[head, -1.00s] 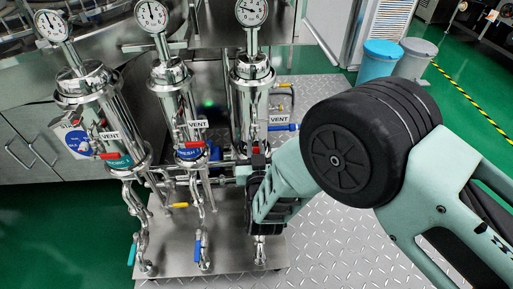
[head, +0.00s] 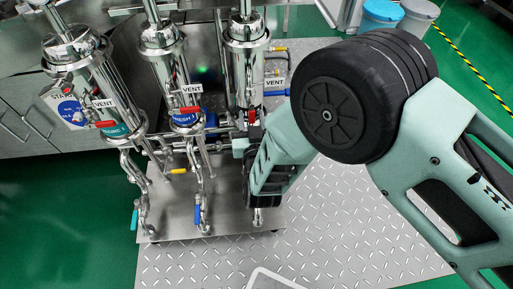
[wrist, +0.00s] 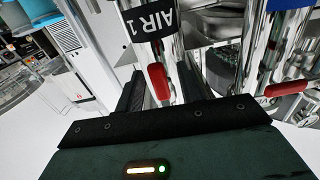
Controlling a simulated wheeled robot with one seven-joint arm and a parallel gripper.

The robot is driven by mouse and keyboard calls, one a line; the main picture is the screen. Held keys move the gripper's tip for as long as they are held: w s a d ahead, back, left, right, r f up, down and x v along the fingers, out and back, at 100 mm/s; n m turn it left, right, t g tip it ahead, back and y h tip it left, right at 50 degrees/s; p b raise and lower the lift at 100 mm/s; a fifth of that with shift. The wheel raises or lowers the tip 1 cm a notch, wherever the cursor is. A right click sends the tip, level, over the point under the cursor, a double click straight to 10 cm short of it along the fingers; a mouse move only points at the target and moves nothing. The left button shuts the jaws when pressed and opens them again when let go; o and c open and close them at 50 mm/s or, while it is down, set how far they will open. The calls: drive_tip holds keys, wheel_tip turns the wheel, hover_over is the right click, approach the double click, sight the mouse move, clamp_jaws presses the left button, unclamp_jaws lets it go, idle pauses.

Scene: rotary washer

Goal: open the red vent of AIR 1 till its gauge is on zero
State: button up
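In the wrist view the AIR 1 label (wrist: 150,20) is on a steel housing, with the red vent handle (wrist: 158,83) hanging below it. My gripper (wrist: 161,92) is open, with one dark finger on each side of the handle. I cannot tell whether either finger touches it. In the head view my gripper (head: 254,138) is at the lower part of the rightmost housing (head: 247,60), where a bit of the red handle (head: 252,115) shows. My wrist hides part of this housing's lower piping. Its gauge is out of view.
Two neighbouring housings carry red vent handles (head: 105,124) (head: 190,109) and VENT tags. A second red handle (wrist: 286,88) shows at the right of the wrist view. Blue-handled valves (head: 197,215) and yellow-handled valves (head: 178,171) stick out low on the skid. Diamond plate floor (head: 330,225) lies open to the right.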

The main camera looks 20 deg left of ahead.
drive_tip(key=p+v, duration=0.2)
drive_tip(key=v, duration=1.3)
drive_tip(key=shift+a, duration=0.1)
drive_tip(key=w+d+r+g+h, duration=0.2)
drive_tip(key=w+r+g, duration=0.3)
drive_tip(key=r+g, duration=0.55)
drive_tip(key=s+d+r+g+h, duration=0.2)
drive_tip(key=s+d+r, duration=0.2)
drive_tip(key=d, duration=0.5)
drive_tip(key=s+d+r+n+g+h, duration=0.1)
drive_tip(key=s+d+r+h, duration=0.25)
drive_tip(key=d, duration=0.45)
drive_tip(key=s+d+r+g+h, duration=0.2)
drive_tip(key=s+d+r, duration=0.25)
drive_tip(key=d, duration=0.45)
wheel_tip(320, 180, up, 25)
drive_tip(key=p, duration=2.5)
drive_tip(key=shift+w+r+p, duration=0.25)
drive_tip(key=shift+w+p, duration=0.05)
drive_tip(key=shift+p, duration=0.05)
